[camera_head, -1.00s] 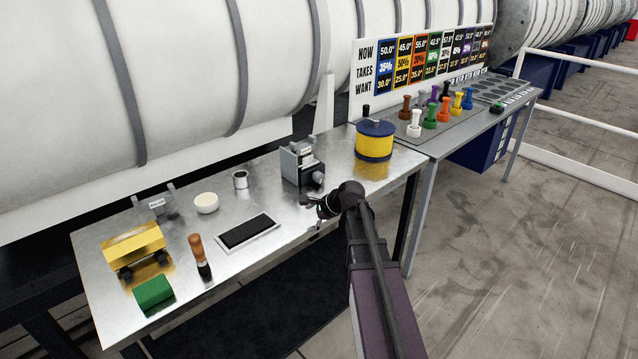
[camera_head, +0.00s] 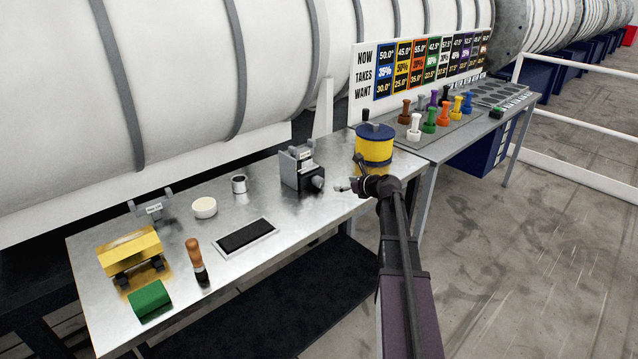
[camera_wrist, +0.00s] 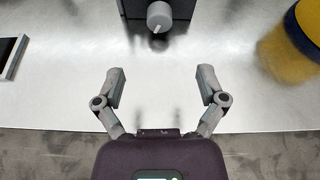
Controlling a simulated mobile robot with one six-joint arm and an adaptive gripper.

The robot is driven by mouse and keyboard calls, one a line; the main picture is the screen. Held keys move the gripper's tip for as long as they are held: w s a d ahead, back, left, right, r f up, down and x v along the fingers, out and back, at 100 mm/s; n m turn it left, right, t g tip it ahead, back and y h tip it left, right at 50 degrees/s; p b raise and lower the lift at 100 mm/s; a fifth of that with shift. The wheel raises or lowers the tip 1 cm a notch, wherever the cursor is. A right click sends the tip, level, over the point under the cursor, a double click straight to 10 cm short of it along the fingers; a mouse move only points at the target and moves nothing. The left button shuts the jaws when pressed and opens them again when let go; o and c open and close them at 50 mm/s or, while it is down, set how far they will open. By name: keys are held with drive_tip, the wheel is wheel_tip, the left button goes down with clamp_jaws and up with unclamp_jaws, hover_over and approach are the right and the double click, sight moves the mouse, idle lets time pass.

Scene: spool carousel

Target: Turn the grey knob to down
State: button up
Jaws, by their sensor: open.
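The grey knob (camera_wrist: 159,15) sits on the front of a dark block-shaped device (camera_wrist: 183,8) at the top of the wrist view. A short white mark shows near the knob's lower edge in that view. In the head view the knob (camera_head: 318,183) faces the front edge of the bench, on the device (camera_head: 292,174). My gripper (camera_wrist: 161,86) is open and empty, its two fingers wide apart over the bench. The knob lies ahead of the fingertips, roughly midway between them, and is not touched. In the head view my gripper (camera_head: 350,180) is right of the knob.
A yellow drum with a blue lid (camera_head: 375,149) stands close to the right of my gripper. Left of the device are a metal cup (camera_head: 239,184), a white bowl (camera_head: 204,208) and a black pad (camera_head: 246,237). The bench (camera_head: 315,218) is clear before the knob.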

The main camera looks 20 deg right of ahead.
sight(321, 182)
drive_tip(key=shift+w, duration=0.1)
drive_tip(key=b+x, duration=0.5)
drive_tip(key=x, duration=0.8)
drive_tip(key=shift+w+a+f, duration=0.15)
drive_tip(key=shift+w+f, duration=0.05)
drive_tip(key=shift+w, duration=0.05)
drive_tip(key=c, duration=1.1)
